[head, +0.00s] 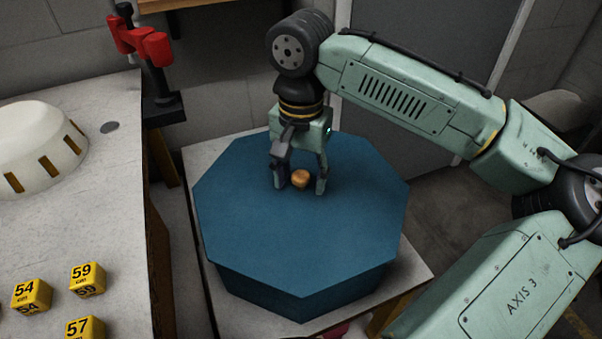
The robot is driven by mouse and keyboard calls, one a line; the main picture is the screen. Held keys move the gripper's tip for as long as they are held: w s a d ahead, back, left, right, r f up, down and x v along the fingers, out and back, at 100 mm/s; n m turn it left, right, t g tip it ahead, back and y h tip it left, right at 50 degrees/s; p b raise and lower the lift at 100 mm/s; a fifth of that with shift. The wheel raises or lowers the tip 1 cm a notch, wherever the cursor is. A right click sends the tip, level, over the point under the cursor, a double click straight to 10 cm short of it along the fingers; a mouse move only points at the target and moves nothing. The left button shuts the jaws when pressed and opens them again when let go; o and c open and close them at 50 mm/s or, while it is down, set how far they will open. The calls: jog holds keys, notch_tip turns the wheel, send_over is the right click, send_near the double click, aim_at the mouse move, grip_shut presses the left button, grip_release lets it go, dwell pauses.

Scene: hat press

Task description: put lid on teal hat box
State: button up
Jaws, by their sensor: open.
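The teal hat box (290,295) is octagonal and stands on a pale stand. Its teal lid (235,220) covers the top, and the rim looks seated on the box along the front, though the back edge is partly hidden by my arm. A small round wooden knob (300,178) sits at the middle of the lid. My gripper (300,186) points down over the knob, with its fingers apart on either side of it. I cannot tell whether a finger touches the knob.
A table (125,220) at the left holds a white dome-shaped form (38,145) with slots and several yellow numbered blocks (88,279). A red clamp-like tool (145,42) on a dark mount (162,108) stands behind. The pale stand (415,272) has a narrow bare margin around the box.

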notch_tip(320, 180, up, 12)
dwell(0.5)
